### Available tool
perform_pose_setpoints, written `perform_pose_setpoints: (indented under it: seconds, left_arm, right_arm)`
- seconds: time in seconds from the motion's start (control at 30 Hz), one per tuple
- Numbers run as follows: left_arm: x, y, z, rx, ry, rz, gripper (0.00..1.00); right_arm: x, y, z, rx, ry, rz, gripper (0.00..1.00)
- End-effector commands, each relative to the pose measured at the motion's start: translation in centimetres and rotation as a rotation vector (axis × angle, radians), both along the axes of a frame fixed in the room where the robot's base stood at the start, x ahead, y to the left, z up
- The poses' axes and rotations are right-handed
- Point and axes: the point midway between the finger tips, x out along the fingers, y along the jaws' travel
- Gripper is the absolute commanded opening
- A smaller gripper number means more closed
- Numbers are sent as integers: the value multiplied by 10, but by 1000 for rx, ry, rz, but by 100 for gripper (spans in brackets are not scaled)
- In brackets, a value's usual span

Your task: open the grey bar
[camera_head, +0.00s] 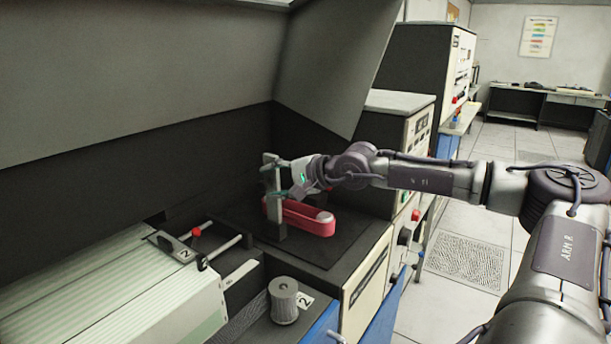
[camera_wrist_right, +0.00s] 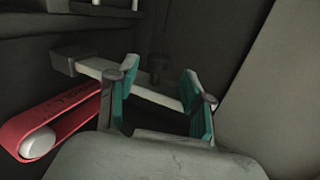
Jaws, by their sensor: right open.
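The grey bar (camera_head: 276,222) stands upright beside a red piece with a rounded end (camera_head: 318,224), on the dark machine top. In the right wrist view the grey bar (camera_wrist_right: 152,95) runs across between the two teal-padded fingers, with a darker block at its far-left end. My right gripper (camera_head: 274,181) is open at the upper part of the bar, with one finger on each side. I cannot tell whether the pads touch the bar. The red piece also shows at the left of the wrist view (camera_wrist_right: 62,118). My left gripper is not in view.
A large dark grey cover (camera_head: 150,90) overhangs from above.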

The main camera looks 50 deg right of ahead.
Motion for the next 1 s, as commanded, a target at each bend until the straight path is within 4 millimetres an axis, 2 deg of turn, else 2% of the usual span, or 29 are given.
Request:
perform_pose_setpoints:
  seconds: [0.27, 0.7, 1.0]
  left_arm:
    - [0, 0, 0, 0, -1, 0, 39]
    - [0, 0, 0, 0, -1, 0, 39]
    - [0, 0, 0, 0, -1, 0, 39]
  right_arm:
    - [-19, -2, 11, -5, -3, 4, 51]
    - [-69, -13, 32, -2, -4, -2, 51]
    - [-81, -15, 34, 0, 0, 1, 51]
